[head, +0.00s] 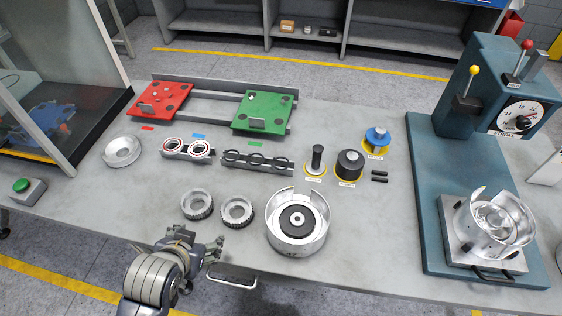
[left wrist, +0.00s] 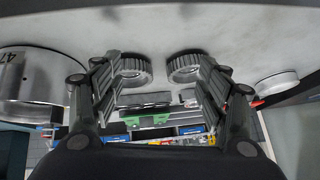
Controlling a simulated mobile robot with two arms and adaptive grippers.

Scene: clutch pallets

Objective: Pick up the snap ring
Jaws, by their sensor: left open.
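My left gripper (head: 216,250) is at the table's front edge, in front of two toothed rings and well short of the rack. It is open and empty. In the left wrist view its two fingers (left wrist: 158,75) are spread apart, with a dark rack-like shape beyond them. Single rings cannot be made out there. My right gripper is not in view.
Two toothed rings (head: 197,205) (head: 237,211) and a silver drum (head: 297,221) stand near the front edge. Two red-and-white rings (head: 186,148) sit left of the rack. Red (head: 160,98) and green (head: 263,111) plates lie behind. A blue press (head: 470,140) stands right.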

